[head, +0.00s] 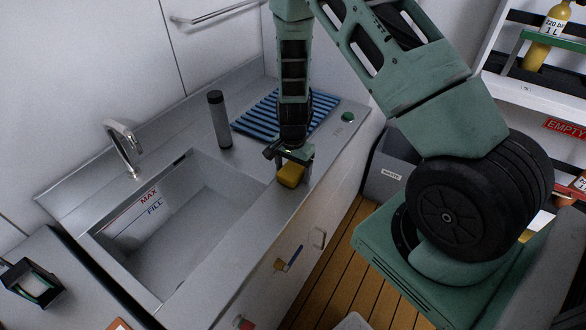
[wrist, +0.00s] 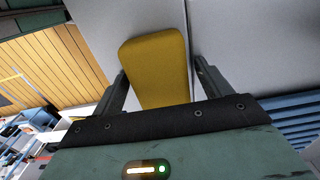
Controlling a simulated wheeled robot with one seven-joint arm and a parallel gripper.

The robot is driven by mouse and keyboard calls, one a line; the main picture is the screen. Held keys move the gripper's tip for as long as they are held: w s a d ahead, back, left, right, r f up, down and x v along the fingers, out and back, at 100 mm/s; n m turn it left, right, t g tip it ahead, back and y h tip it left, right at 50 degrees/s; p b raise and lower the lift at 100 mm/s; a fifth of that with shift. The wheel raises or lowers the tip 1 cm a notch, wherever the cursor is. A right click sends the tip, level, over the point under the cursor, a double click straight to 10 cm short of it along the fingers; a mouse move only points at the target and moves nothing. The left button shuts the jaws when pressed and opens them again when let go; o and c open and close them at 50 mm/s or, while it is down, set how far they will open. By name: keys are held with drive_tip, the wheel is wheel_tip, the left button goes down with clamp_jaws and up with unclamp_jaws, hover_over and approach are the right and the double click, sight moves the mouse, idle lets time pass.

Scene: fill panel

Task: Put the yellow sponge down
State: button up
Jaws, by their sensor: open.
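The yellow sponge (head: 290,175) is on the grey counter strip to the right of the sink basin, near the counter's front edge. My gripper (head: 293,160) is right above and around it, pointing down. In the wrist view the sponge (wrist: 158,66) lies between the two fingers of my gripper (wrist: 160,80). The fingers are apart, with a gap visible on the right side of the sponge. On the left, the finger overlaps the sponge's edge closely, and I cannot tell whether they touch.
The sink basin (head: 190,235) with its tap (head: 124,145) lies left. A dark grey cylinder (head: 219,120) and a blue ribbed mat (head: 262,118) are behind my gripper. A grey waste bin (head: 384,180) stands on the floor to the right. The counter's front edge is close.

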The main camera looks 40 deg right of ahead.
sight(293, 167)
wheel_tip(293, 167, up, 12)
drive_tip(key=b, duration=0.2)
drive_tip(key=s+a+r+n+y, duration=0.1)
drive_tip(key=s+a+r+n, duration=0.25)
drive_tip(key=a, duration=0.45)
drive_tip(key=s+a+r+n+y, duration=0.1)
drive_tip(key=s+a+r+n, duration=0.3)
drive_tip(key=a, duration=0.4)
drive_tip(key=s+a+r+n, duration=0.3)
drive_tip(key=s+a+n, duration=0.1)
drive_tip(key=s+n, duration=0.3)
drive_tip(key=s+a+r+n+h, duration=0.1)
drive_tip(key=s+a+r+n, duration=0.2)
drive_tip(key=s+n, duration=0.4)
drive_tip(key=s+a, duration=0.1)
drive_tip(key=s, duration=0.1)
drive_tip(key=shift+s+a+r, duration=0.25)
drive_tip(key=shift+s+r, duration=0.15)
drive_tip(key=shift+f, duration=0.1)
drive_tip(key=shift+o, duration=0.5)
drive_tip(key=shift+w, duration=0.1)
